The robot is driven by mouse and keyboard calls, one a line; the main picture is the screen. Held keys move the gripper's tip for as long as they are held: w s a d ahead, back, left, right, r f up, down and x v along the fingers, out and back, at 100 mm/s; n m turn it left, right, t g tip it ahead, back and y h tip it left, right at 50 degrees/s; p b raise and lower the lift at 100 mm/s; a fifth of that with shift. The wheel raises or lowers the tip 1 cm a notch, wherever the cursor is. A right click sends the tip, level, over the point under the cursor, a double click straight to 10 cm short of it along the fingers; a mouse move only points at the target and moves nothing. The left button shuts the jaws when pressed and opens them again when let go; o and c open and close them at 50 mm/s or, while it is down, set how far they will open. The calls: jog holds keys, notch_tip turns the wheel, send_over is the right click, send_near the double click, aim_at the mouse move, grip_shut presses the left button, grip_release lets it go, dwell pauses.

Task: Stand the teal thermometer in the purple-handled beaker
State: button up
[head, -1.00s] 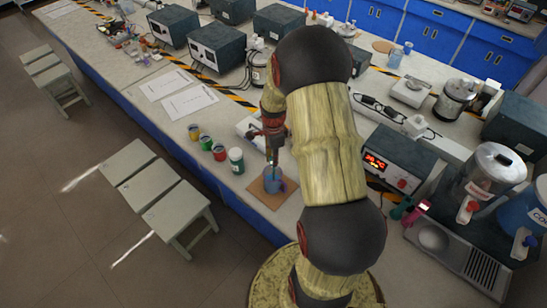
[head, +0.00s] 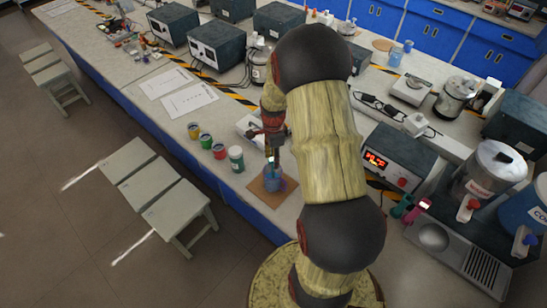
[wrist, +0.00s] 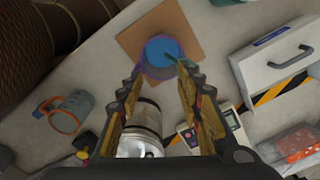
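The purple-handled beaker (head: 270,185) stands upright on a brown square mat (head: 258,196) near the bench's front edge; its inside looks blue. In the wrist view the beaker (wrist: 150,68) lies just beyond my fingertips. My gripper (head: 273,160) is above the beaker, pointing down. In the wrist view its fingers (wrist: 160,82) are spread apart with nothing clearly held between them. The teal thermometer (wrist: 171,59) shows as a short dark teal piece at the beaker's mouth, seemingly inside it and leaning to the rim. Most of it is hidden or too small to make out.
Several colored jars (head: 206,141) and a green-labelled jar (head: 236,160) stand left of the mat. An orange-handled beaker (wrist: 66,112) shows in the wrist view. A box with a red display (head: 388,166) stands right. Papers (head: 188,103) lie farther back.

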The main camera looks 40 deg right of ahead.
notch_tip(320, 180, up, 12)
dwell(0.6)
dwell(1.0)
